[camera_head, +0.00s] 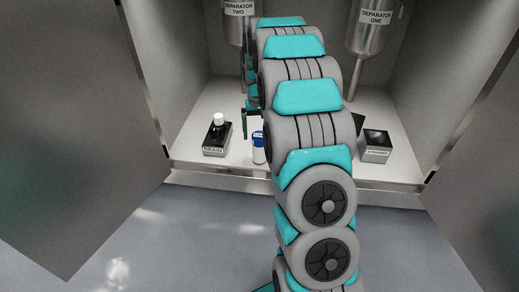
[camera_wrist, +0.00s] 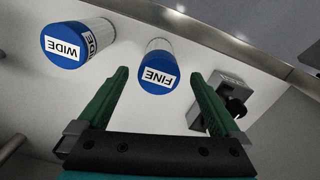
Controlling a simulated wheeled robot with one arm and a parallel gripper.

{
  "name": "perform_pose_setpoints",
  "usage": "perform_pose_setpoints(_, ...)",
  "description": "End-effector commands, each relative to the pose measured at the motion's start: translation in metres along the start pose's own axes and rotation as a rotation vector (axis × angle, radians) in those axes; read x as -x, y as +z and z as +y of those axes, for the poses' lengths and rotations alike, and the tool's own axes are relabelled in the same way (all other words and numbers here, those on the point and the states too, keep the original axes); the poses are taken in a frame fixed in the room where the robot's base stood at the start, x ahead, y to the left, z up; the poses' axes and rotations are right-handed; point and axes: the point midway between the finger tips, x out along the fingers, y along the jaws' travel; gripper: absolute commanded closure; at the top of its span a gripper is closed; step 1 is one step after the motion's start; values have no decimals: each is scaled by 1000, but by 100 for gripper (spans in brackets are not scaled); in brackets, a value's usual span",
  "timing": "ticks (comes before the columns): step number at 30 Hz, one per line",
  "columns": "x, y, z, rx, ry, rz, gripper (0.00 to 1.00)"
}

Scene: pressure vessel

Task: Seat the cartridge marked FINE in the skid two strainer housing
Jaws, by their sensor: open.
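The FINE cartridge (camera_wrist: 158,68), white with a blue labelled end, stands on the light cabinet floor in the wrist view. My gripper (camera_wrist: 159,76) is open, with one green finger to each side of this cartridge and a gap on both sides. The WIDE cartridge (camera_wrist: 68,45) stands left of it, outside the fingers. In the head view a blue and white cartridge (camera_head: 259,149) shows beside my arm; its label is unreadable. A dark-topped strainer housing (camera_head: 376,148) stands at the right, below separator one. No strainer housing shows below separator two; my arm covers part of that area.
Separator two (camera_head: 238,22) and separator one (camera_head: 371,25) hang above. Open doors flank the cabinet.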

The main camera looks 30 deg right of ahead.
Motion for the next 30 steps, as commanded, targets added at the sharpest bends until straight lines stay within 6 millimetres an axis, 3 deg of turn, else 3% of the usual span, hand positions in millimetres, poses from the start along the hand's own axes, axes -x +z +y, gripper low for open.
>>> perform_pose_setpoints(6, -31, -2, 1, -1, 0, 0, 0)
perform_pose_setpoints(13, -32, -2, 1, 0, 0, 2, 0)
perform_pose_setpoints(30, -32, -2, 1, 0, 0, 2, 63)
